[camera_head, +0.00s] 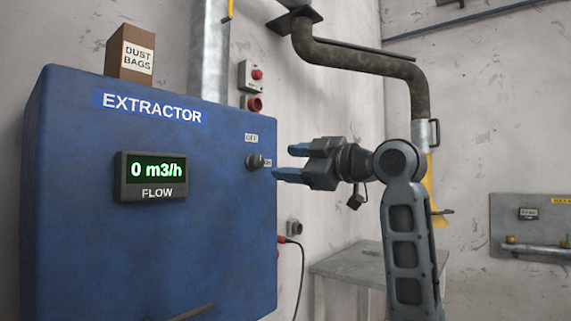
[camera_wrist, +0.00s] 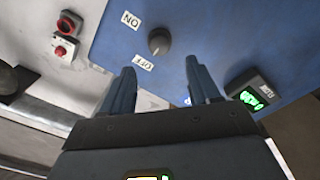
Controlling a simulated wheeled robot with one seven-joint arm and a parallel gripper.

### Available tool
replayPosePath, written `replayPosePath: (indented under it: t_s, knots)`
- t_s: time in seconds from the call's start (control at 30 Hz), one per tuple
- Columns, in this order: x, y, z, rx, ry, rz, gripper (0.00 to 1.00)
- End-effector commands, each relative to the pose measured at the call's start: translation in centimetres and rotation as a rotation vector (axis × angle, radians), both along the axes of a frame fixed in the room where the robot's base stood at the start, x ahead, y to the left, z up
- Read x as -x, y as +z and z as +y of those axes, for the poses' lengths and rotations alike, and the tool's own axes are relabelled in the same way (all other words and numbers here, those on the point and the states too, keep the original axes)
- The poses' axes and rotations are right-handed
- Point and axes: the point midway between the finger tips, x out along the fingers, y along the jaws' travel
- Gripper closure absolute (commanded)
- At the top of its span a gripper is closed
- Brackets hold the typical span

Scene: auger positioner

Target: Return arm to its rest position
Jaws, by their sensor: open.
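My gripper (camera_head: 284,162) is raised in front of the blue extractor cabinet (camera_head: 75,250), at the right edge of its front. Its two blue fingers are apart with nothing between them; they also show in the wrist view (camera_wrist: 160,68). The dark rotary knob (camera_head: 254,161) is on the cabinet just beyond the fingertips. In the wrist view the knob (camera_wrist: 159,41) stands clear of both fingers, between the ON label (camera_wrist: 131,19) and the OFF label (camera_wrist: 143,63). The flow display (camera_head: 156,170) reads 0 m3/h.
A dust bags box (camera_head: 131,52) stands on the cabinet. Red-buttoned switches (camera_head: 253,76) are on the wall behind. A pipe (camera_head: 370,62) runs overhead to the right. A grey table (camera_head: 350,262) stands low behind my arm. A wall panel (camera_head: 510,225) is at far right.

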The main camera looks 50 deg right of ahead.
Motion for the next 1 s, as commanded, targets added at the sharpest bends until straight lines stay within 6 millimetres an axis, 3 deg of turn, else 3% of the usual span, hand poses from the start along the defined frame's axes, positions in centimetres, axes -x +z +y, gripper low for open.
replayPosePath:
  t_s: [0.57,0.67,0.77,1.0]
  knots:
    - [-0.3,-0.7,0.2,-0.018,0.002,0.001,0.39]
    - [-0.9,-2.8,0.5,-0.071,0.001,0.0,0.39]
    - [-1.7,-6.3,1.3,-0.159,-0.004,-0.002,0.39]
    - [-2.3,-16.0,4.3,-0.382,-0.038,0.004,0.39]
